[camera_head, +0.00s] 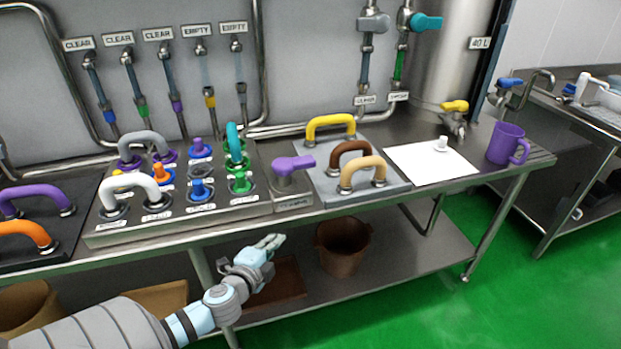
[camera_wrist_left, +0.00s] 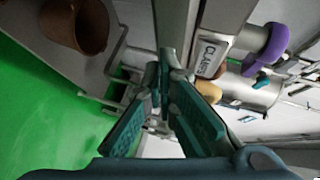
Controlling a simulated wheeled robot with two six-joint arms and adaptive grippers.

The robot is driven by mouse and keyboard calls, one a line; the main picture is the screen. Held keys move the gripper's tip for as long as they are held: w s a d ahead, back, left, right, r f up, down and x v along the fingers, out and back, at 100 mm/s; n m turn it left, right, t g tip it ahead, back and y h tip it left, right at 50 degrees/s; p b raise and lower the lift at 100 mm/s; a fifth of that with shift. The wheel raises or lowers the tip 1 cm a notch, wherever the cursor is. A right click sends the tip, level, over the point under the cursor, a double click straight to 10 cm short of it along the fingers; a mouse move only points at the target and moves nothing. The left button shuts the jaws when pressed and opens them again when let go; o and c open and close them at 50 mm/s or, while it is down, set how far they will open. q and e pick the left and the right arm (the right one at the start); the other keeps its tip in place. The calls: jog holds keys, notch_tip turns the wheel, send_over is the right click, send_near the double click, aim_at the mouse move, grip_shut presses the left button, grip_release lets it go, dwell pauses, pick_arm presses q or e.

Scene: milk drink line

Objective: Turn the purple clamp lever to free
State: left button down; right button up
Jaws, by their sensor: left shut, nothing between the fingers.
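The purple clamp lever (camera_head: 293,164) sits on a small metal block with a label on its front, near the middle of the bench. My left gripper (camera_head: 272,242) is in front of the bench edge, below and apart from the lever. Its teal fingers (camera_wrist_left: 165,62) are shut and empty. My right gripper is in neither view.
A panel (camera_head: 170,233) with coloured knobs and handles stands left of the lever. A grey plate (camera_head: 325,187) with yellow, brown and tan handles is on the right. A purple mug (camera_head: 503,143) stands further right. A brown bin (camera_head: 342,245) is on the lower shelf.

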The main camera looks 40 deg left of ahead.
aim_at(294, 165)
pick_arm(q)
jog(key=w+d+r+m+t+h, duration=0.1)
jog(key=d+r+m+t, duration=0.15)
jog(key=r, duration=0.45)
jog(key=w+d+r+m+t, duration=0.1)
jog(key=d+r, duration=0.2)
jog(key=r, duration=0.3)
jog(key=a+p+x, duration=0.1)
jog(key=a+x, duration=0.2)
jog(key=x, duration=0.9)
